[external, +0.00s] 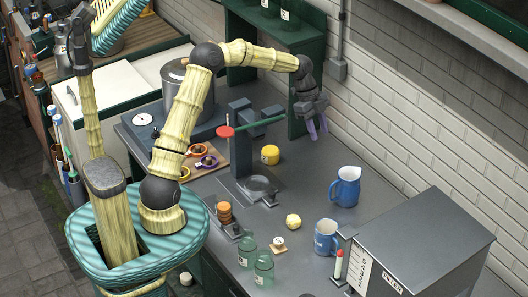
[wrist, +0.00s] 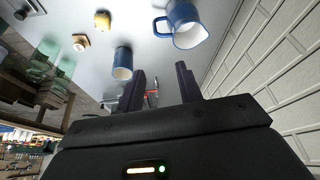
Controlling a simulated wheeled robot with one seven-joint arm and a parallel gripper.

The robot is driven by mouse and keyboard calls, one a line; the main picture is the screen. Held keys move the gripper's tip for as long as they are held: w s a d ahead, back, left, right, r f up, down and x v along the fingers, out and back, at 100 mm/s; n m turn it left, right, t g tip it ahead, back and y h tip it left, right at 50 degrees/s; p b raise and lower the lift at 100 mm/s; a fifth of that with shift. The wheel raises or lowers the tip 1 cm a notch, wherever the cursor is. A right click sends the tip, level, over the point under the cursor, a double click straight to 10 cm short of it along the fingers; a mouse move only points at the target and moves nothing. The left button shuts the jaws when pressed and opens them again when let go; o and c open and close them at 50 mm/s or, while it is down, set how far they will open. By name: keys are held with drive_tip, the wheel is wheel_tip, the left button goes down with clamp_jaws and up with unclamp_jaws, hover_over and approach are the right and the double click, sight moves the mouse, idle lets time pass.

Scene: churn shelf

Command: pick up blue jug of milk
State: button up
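The blue jug (external: 345,187) stands upright on the grey worktop near the white brick wall. It has a spout and a handle, and its inside looks pale. It also shows at the top of the wrist view (wrist: 187,24), its handle to the left. My gripper (external: 318,128) is in the air above the worktop, behind and left of the jug, apart from it. In the wrist view its two dark fingers (wrist: 160,82) are spread with nothing between them. A smaller blue mug (external: 326,237) stands in front of the jug; it shows in the wrist view (wrist: 122,63) too.
A grey box-shaped machine (external: 425,240) stands right of the mug. A press-like stand with a green arm (external: 262,127) stands left of my gripper. The wall borders the back.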

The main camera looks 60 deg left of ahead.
wheel_tip(320, 180, down, 5)
drive_tip(key=shift+s+r, duration=0.1)
drive_tip(key=shift+d, duration=0.1)
drive_tip(key=p, duration=0.4)
approach(343, 189)
drive_tip(key=s+f, duration=0.3)
drive_tip(key=f, duration=0.1)
drive_tip(key=shift+s+a+f, duration=0.1)
drive_tip(key=shift+a+f, duration=0.05)
drive_tip(key=shift+a, duration=0.1)
drive_tip(key=p+x, duration=0.2)
drive_tip(key=x, duration=0.1)
drive_tip(key=p+x, duration=0.1)
drive_tip(key=shift+s+d+f, duration=0.15)
drive_tip(key=shift+s, duration=0.2)
drive_tip(key=shift+w+d+f, duration=0.1)
drive_tip(key=shift+f, duration=0.3)
